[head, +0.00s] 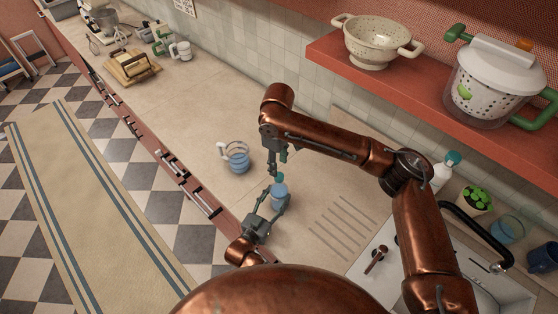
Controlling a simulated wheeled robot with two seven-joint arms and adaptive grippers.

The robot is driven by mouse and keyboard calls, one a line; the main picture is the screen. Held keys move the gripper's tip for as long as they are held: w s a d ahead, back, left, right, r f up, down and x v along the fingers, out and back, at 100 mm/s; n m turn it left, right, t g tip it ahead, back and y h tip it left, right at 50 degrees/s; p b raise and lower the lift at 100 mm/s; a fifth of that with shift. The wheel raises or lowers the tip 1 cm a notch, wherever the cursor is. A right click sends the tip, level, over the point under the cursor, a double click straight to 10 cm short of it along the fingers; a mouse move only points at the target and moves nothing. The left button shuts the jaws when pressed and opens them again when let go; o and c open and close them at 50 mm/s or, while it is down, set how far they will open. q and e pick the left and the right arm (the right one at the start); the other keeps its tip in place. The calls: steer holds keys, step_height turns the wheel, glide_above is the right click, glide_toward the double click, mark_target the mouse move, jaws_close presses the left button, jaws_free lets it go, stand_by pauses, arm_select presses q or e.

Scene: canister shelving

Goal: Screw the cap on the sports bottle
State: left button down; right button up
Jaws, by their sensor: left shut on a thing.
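The blue sports bottle (279,199) stands upright near the front edge of the counter, in the middle of the head view. My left gripper (279,205) is shut on the bottle's body from the near side. A teal cap (279,177) shows at the top of the bottle, directly above its mouth; I cannot tell whether it is seated or just above. My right gripper (278,172) points down over the cap from above. Its fingertips are at or very near the cap, and they are too small to tell whether they grip it.
A ribbed drain area and the sink (375,250) lie to the right. A red shelf (400,90) with a colander (374,42) overhangs the counter at the back right. The counter further left is mostly clear.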

mark_target(279, 176)
arm_select(q)
steer(key=shift+s+a+f, duration=0.1)
steer(key=shift+f, duration=0.3)
arm_select(e)
steer(key=n, duration=0.2)
steer(key=r+n, duration=0.1)
steer(key=n, duration=0.3)
steer(key=shift+d+r, duration=0.1)
steer(key=shift+r, duration=0.25)
steer(key=shift+f, duration=4.05)
jaws_close()
steer(key=shift+o, duration=0.7)
jaws_free()
steer(key=shift+r, duration=0.15)
